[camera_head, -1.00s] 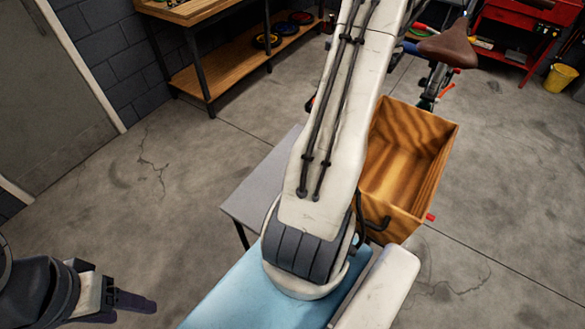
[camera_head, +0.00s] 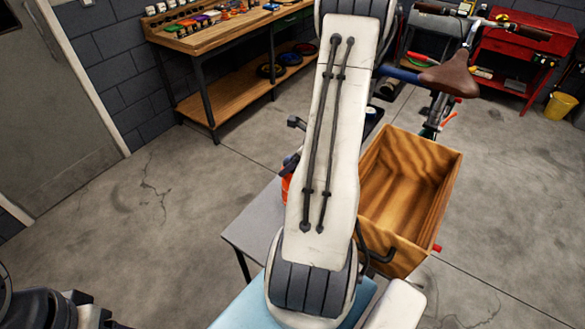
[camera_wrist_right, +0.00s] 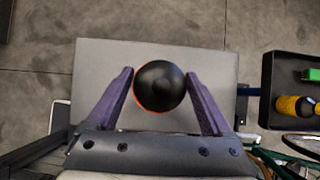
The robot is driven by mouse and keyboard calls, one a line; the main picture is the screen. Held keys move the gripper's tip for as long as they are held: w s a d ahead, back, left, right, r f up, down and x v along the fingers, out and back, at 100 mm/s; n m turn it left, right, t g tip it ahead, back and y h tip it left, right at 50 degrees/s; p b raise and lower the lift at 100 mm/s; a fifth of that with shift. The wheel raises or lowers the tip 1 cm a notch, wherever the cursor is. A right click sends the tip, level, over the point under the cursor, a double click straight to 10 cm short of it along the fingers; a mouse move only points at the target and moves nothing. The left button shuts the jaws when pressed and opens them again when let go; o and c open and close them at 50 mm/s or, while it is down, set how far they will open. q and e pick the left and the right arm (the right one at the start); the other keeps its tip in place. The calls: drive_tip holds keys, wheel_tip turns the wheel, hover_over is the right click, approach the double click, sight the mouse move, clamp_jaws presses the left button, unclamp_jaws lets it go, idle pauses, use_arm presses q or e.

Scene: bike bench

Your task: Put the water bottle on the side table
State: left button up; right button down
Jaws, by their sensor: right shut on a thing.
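The water bottle (camera_wrist_right: 159,86) shows from above in the right wrist view as a round black cap with an orange rim. My right gripper (camera_wrist_right: 159,74) is shut on it, one purple finger on each side. In the head view a strip of its orange body (camera_head: 286,188) shows left of my right arm, which hides the rest. The grey side table (camera_head: 256,222) lies below; its top (camera_wrist_right: 215,68) surrounds the bottle in the right wrist view. I cannot tell whether the bottle touches it. My left gripper (camera_head: 100,320) is cut off at the bottom left edge.
A wooden crate (camera_head: 440,190) on the bike stands right of the side table. A wooden workbench (camera_head: 215,38) stands at the back left, a red tool cabinet (camera_head: 520,40) at the back right. A black tray (camera_wrist_right: 267,85) lies right of the table in the wrist view.

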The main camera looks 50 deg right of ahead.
drive_tip(key=shift+f, duration=0.85)
drive_tip(key=shift+d, duration=0.1)
drive_tip(key=shift+f, duration=0.15)
unclamp_jaws()
